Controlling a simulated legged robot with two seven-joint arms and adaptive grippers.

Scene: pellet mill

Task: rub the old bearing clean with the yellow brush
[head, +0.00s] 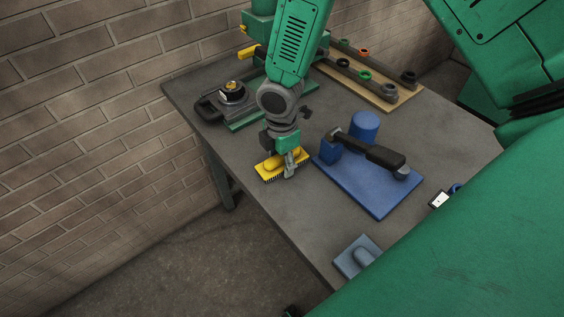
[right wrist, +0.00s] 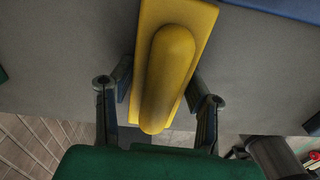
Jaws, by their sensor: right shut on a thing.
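The yellow brush (head: 268,176) has dark bristles along its underside and is at the table's left front edge. My right gripper (head: 290,166) is shut on its rounded handle, which lies between the two fingers in the right wrist view (right wrist: 170,75). I cannot tell whether the bristles touch the table. A round metal and black part with an orange-yellow centre (head: 232,91) sits at the table's far left, behind and left of the brush, apart from it. It may be the old bearing, but it is too small to be sure. My left gripper is not in view.
A wooden board (head: 397,103) with bars and rings lies behind. A grey-blue plate (head: 346,258) lies near the front edge. A brick wall borders the left.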

